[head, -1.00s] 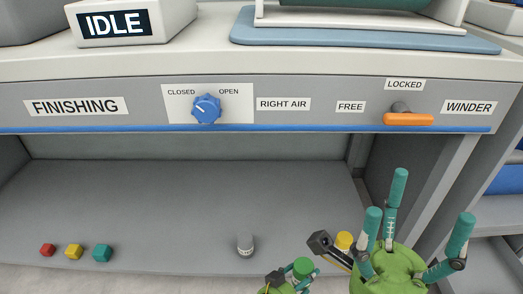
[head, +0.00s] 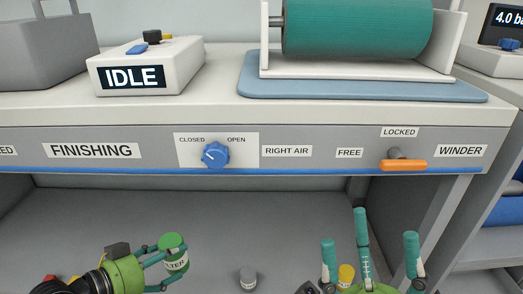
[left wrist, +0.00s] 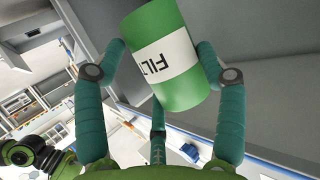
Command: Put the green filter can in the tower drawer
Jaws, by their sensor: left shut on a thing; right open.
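The green filter can (head: 174,252), with a white label, is held in my left gripper (head: 163,262) at the lower left of the head view, over the grey shelf. In the left wrist view the can (left wrist: 172,82) sits between the teal fingers of my left gripper (left wrist: 163,65), and part of its label shows. My right gripper (head: 370,250) is at the lower right with its teal fingers spread, open. A yellow-topped thing (head: 346,274) shows between or behind its fingers; I cannot tell if they touch. No tower drawer can be made out.
A small grey-capped can (head: 248,278) stands on the shelf (head: 290,222) between my grippers. Above are a blue knob (head: 215,154) and an orange lever (head: 403,165) on the panel. Small coloured blocks lie at lower left, partly behind my left arm.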

